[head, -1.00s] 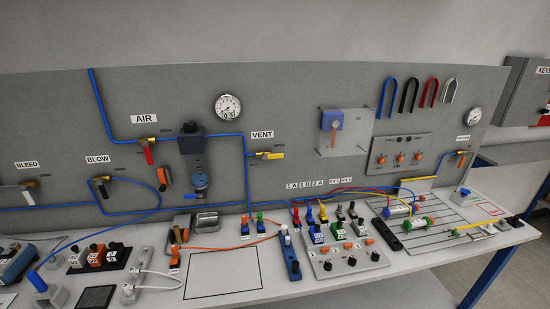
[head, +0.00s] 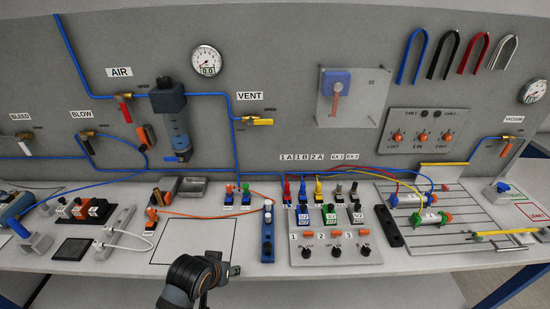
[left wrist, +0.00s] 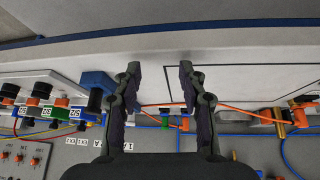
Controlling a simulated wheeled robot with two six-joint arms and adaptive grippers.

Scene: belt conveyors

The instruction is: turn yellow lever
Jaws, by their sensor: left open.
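The yellow lever (head: 263,121) is on the VENT valve on the grey back panel, just under the VENT label. It lies about level, pointing right from its brass body. My left gripper shows in the left wrist view (left wrist: 160,68), open and empty, with its two dark fingers apart over the bench. In the head view, my dark left arm part comes in at the bottom, well below and in front of the lever; its fingertips are not clear there. The lever is not visible in the left wrist view. My right gripper is not in view.
The AIR valve's red lever (head: 125,112) and a hanging filter unit (head: 172,120) are left of VENT. An outlined bench area (head: 190,250) is bare.

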